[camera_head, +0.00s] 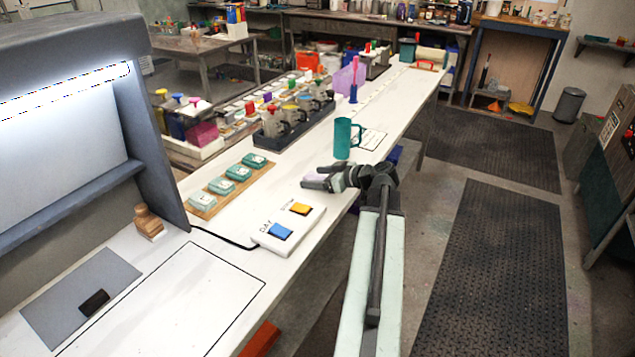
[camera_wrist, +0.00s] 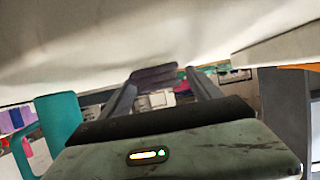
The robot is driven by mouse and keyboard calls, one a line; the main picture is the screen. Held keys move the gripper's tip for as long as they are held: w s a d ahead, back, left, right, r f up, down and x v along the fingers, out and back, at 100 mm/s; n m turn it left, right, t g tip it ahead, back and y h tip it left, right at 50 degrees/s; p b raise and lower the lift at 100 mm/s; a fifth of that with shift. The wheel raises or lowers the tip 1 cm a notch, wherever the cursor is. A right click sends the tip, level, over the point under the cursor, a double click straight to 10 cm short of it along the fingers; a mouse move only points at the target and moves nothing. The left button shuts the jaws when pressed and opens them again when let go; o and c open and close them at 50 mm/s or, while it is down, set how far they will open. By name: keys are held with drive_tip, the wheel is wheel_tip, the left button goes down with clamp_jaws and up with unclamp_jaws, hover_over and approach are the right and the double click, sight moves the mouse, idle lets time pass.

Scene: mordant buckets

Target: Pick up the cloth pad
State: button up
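A small purple pad, which I take to be the cloth pad (camera_head: 320,171), lies on the white table near its right edge, beside my gripper (camera_head: 308,178). It looks pale lilac in the head view and is partly hidden by the gripper. In the wrist view the pad (camera_wrist: 153,77) looks dark purple and shows between and beyond the two fingertips (camera_wrist: 162,78). The fingers are spread apart, with a narrow gap on the pad's right. I see no clear grip on it.
A teal mug (camera_head: 343,138) stands just behind the pad, and shows at left in the wrist view (camera_wrist: 57,125). A switch box (camera_head: 288,232) with blue and yellow buttons is nearer. A wooden tray (camera_head: 206,203) of teal tins lies to the left.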

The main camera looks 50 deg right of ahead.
drive_tip(key=c, duration=1.2)
drive_tip(key=shift+r, duration=0.1)
